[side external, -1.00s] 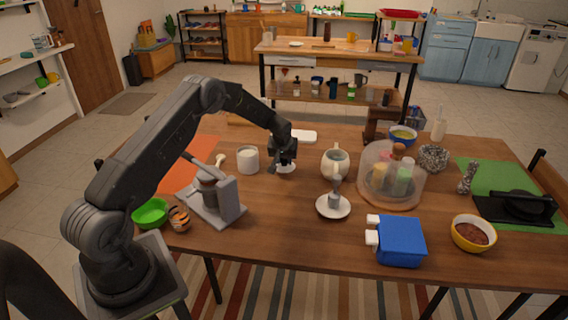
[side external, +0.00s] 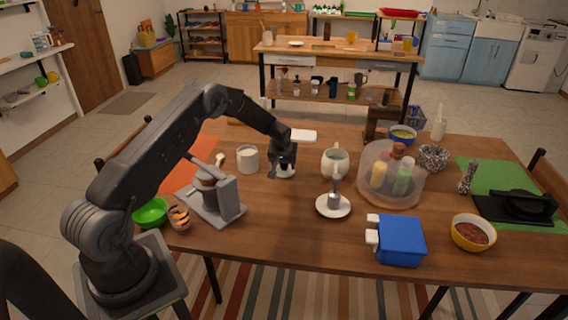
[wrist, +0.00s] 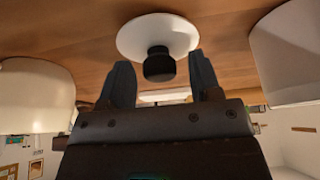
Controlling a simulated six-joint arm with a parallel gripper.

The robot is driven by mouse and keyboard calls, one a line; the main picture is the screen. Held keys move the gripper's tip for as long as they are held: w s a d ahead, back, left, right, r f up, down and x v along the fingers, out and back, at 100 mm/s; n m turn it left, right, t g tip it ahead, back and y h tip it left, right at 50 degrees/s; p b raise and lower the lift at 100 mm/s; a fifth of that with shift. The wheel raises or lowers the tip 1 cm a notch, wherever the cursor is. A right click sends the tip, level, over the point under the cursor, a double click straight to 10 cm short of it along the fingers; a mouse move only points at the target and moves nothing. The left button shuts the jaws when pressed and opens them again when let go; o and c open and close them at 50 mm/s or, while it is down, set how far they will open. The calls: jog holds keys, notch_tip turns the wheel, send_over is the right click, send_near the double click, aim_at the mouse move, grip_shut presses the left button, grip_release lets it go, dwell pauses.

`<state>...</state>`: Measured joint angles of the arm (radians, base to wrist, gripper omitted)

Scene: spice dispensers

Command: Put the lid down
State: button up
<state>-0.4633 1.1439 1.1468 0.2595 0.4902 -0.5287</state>
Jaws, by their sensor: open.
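The lid (wrist: 135,38) is a white disc with a black knob (wrist: 159,65). In the wrist view it appears flat against the wooden table, knob towards my gripper. My gripper (wrist: 160,78) is open, its fingers apart on either side, with the knob just beyond and between the tips. In the side view my gripper (side external: 283,160) points down over the lid (side external: 285,174), which is partly hidden by the fingers. A white open canister (side external: 248,159) stands to the left.
A pale mug-like jug (side external: 335,163) stands right of my gripper. A clear container (side external: 391,185) holds bottles. A white slab (side external: 303,136) lies behind.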

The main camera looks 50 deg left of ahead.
jog(key=s+d+r+m, duration=0.1)
jog(key=s+d+r, duration=0.1)
jog(key=d+r, duration=0.35)
jog(key=s+d+r, duration=0.2)
jog(key=s+r, duration=0.1)
jog(key=r, duration=0.6)
jog(key=s+d+r+m, duration=0.1)
jog(key=s+d+r, duration=0.15)
jog(key=r, duration=0.55)
jog(key=s+d+r+m+t+h, duration=0.1)
jog(key=s+d+r+m, duration=0.1)
jog(key=s+d+r, duration=0.65)
jog(key=s+d+m+h, duration=0.1)
jog(key=s+d, duration=0.4)
jog(key=s, duration=0.5)
jog(key=s+d+r+m+t+h, duration=0.1)
jog(key=s+d+m, duration=0.3)
jog(key=s, duration=0.6)
jog(key=d, duration=0.2)
jog(key=shift+d+r, duration=0.15)
jog(key=shift+d, duration=0.15)
